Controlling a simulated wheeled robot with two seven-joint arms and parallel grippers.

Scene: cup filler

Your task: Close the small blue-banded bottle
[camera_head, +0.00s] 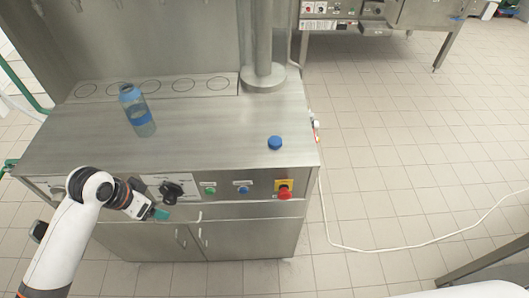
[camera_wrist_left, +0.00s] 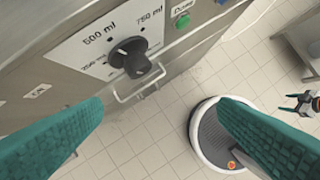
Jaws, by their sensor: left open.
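The clear blue-banded bottle (camera_head: 138,115) stands on the steel counter, left of centre, in the head view. Its blue band is near the top; whether its mouth is open is too small to tell. A blue cap (camera_head: 275,142) lies apart from it on the counter, near the right front. My left gripper (camera_head: 157,213) is in front of the counter's front panel, below the bottle and away from it. In the left wrist view its teal fingers (camera_wrist_left: 160,108) are spread with nothing between them. Part of what looks like my right gripper (camera_wrist_left: 302,103) shows at the right edge; its jaws are unclear.
The steel counter (camera_head: 205,125) has several marked circles at the back and a thick column (camera_head: 263,45) at the back right. A black dial (camera_head: 172,191), also in the left wrist view (camera_wrist_left: 136,58), and a red emergency button (camera_head: 284,191) stick out in front. The counter's middle is clear.

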